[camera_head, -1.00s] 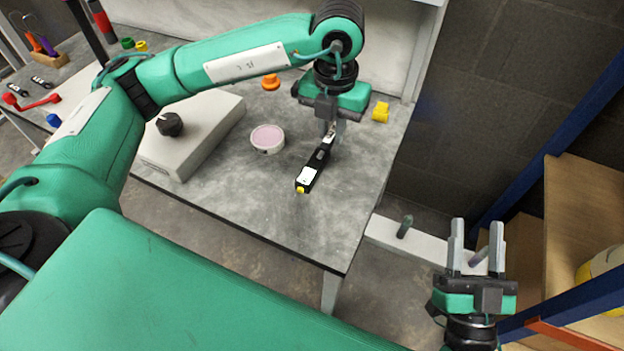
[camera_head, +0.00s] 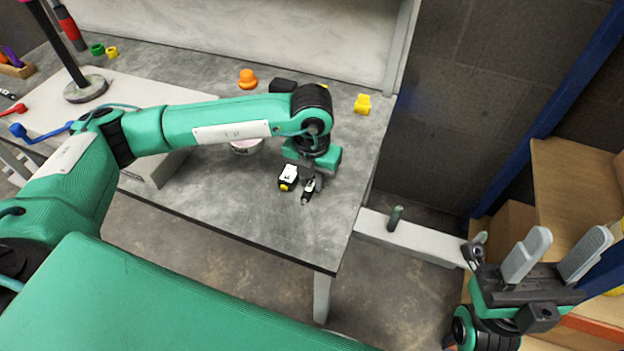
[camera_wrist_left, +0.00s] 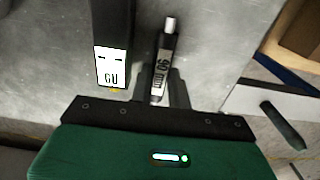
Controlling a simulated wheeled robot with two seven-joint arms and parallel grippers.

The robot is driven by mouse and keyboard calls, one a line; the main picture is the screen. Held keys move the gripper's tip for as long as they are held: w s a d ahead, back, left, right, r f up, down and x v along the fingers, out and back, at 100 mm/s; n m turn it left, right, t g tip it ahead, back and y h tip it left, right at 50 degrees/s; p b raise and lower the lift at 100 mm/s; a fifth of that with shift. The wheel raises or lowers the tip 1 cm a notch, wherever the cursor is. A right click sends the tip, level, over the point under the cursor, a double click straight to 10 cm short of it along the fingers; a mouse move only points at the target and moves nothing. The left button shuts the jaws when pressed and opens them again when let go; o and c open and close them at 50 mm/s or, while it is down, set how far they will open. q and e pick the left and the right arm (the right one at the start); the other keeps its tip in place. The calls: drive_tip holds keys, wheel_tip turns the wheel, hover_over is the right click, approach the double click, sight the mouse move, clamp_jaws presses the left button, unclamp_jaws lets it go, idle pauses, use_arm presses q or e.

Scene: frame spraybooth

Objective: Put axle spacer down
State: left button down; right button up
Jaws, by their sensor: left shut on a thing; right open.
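The held part, which I take to be the axle spacer (camera_wrist_left: 162,68), is a slim dark rod with a white printed label and a pale end. My left gripper (camera_wrist_left: 163,92) is shut on it. In the head view the spacer (camera_head: 308,189) shows just below my left gripper (camera_head: 311,180), over the grey table (camera_head: 262,218) near its front right. I cannot tell whether it touches the table. A black tool with a white label and yellow tip (camera_head: 288,176) lies close beside it, to the left. My right gripper (camera_head: 558,256) is open and empty, right of the table.
An orange knob (camera_head: 247,79), a black block (camera_head: 283,86) and a yellow part (camera_head: 362,104) stand behind my left arm. A round dish (camera_head: 246,147) is partly hidden by the arm. The table front is clear. Wooden shelves (camera_head: 580,185) stand at the right.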

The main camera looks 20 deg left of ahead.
use_arm(q)
drive_tip(key=shift+f, duration=0.15)
drive_tip(key=c, duration=1.3)
unclamp_jaws()
